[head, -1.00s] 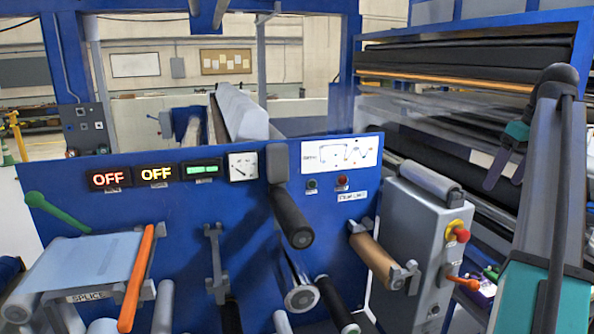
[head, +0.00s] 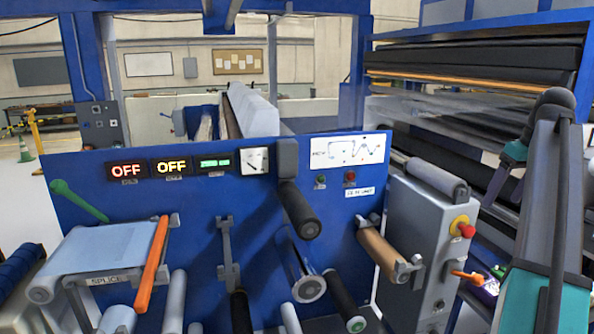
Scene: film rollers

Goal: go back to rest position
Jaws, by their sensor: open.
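My arm (head: 551,200) rises from the lower right corner of the head view and bends over at a black elbow near the top right. My gripper (head: 496,192), dark with teal parts, hangs down on the left of the arm. It is open, and I see nothing between its fingers. It appears in front of the dark rollers of the machine at right. How far it is from them I cannot tell.
A blue machine panel (head: 200,215) fills the middle, with black and grey rollers jutting out. A splice table (head: 95,250) with an orange lever (head: 155,265) is at left. A grey box (head: 425,240) with a red knob (head: 467,231) stands left of my arm. Bare floor shows at far left.

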